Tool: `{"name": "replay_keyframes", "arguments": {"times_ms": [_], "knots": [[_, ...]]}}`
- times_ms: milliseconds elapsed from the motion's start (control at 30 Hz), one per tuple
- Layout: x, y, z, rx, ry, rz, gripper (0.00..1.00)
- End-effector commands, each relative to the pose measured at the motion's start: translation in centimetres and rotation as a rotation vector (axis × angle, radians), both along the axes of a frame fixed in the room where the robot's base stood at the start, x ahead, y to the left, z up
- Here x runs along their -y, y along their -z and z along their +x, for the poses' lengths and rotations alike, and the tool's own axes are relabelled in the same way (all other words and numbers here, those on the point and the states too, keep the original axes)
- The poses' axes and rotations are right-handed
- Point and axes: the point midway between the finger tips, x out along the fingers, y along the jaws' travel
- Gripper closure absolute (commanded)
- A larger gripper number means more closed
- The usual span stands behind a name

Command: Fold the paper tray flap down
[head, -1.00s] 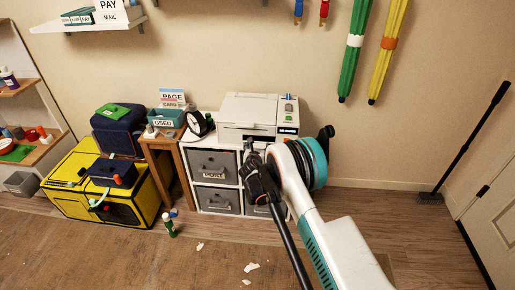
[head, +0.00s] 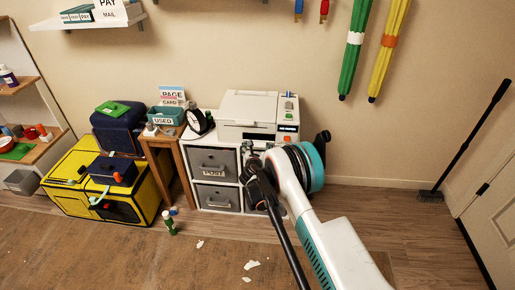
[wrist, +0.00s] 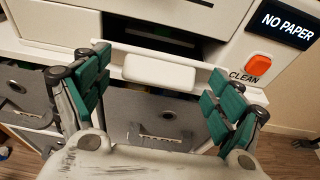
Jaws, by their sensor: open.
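The white printer (head: 258,108) stands on the drawer unit. In the wrist view, the paper tray flap (wrist: 160,72) is a white panel with a raised block on the printer's lower front, just below a dark opening (wrist: 150,37). I cannot tell its exact angle. My gripper (wrist: 160,78) is open, its green-padded fingers on either side of the flap, with nothing held between them. Contact with the flap is not clear. In the head view, my gripper (head: 253,153) is in front of the printer's lower front, and my arm hides part of this area.
An orange CLEAN button (wrist: 260,61) and a NO PAPER display (wrist: 287,25) are right of the flap. Grey drawers (head: 213,163) sit below the printer. A black clock (head: 199,121) and a wooden stand (head: 163,143) are to the left. Paper scraps (head: 251,265) lie on the floor.

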Motion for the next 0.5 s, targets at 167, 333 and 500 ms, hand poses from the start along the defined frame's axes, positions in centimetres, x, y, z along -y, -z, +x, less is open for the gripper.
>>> {"name": "replay_keyframes", "arguments": {"times_ms": [167,333,500], "knots": [[-0.1,-0.2,-0.7,0.0,0.0,0.0,0.13],[-0.2,-0.9,-3.3,-0.001,-0.001,0.0,0.13],[-0.3,-1.8,-6.7,0.0,-0.001,0.0,0.13]]}}
